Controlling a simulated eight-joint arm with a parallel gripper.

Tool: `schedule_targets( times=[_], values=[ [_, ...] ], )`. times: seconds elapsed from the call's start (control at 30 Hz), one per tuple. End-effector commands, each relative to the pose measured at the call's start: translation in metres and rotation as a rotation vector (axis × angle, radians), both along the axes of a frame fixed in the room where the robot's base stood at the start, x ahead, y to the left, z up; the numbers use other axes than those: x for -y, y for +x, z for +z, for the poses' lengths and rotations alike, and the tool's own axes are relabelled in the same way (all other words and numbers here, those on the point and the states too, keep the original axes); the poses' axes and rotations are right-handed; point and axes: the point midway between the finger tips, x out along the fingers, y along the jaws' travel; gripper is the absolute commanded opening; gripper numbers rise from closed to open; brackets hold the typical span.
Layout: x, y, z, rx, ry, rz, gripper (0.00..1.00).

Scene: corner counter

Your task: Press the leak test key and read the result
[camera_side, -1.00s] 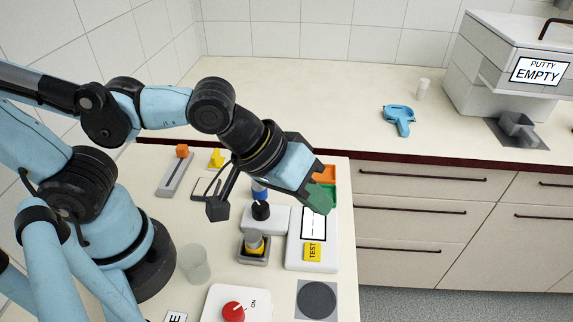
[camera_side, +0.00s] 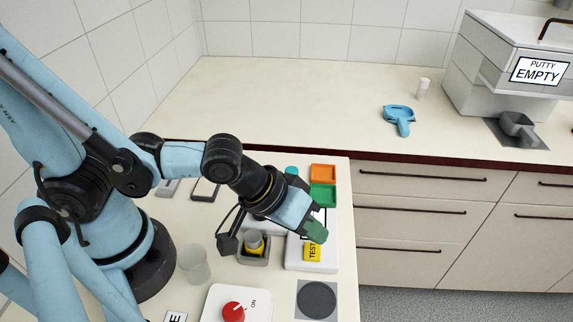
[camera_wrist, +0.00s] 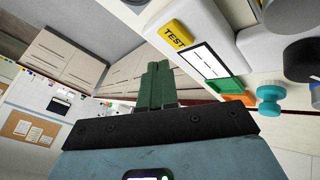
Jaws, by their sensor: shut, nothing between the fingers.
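The leak tester is a white box (camera_side: 326,262) on the near counter, with a yellow key marked TEST (camera_side: 312,252) and a white display panel above it. My gripper (camera_side: 316,232) is shut and empty, its green fingers just above the tester beside the key in the side view. The fingers hide part of the display there. In the wrist view the shut fingers (camera_wrist: 156,84) point upward, and the TEST key (camera_wrist: 175,35) shows up and to the right of their tips. The display (camera_wrist: 202,60) looks blank apart from a dark line. I cannot tell whether the fingers touch the tester.
An orange tray (camera_side: 323,173) and a green tray (camera_side: 323,195) sit behind the tester. A yellow-topped item in a dark holder (camera_side: 254,246) stands left of it. A red knob (camera_side: 233,311), a grey disc (camera_side: 317,299) and a clear cup (camera_side: 194,264) are nearby.

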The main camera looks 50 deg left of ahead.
Motion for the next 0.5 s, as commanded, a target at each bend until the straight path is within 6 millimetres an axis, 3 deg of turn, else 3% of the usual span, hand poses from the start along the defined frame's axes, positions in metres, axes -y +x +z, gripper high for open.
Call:
schedule_targets(
  times=[0.5],
  values=[
    [-0.001,-0.001,-0.014,0.0,0.0,0.0,0.0]
  ],
)
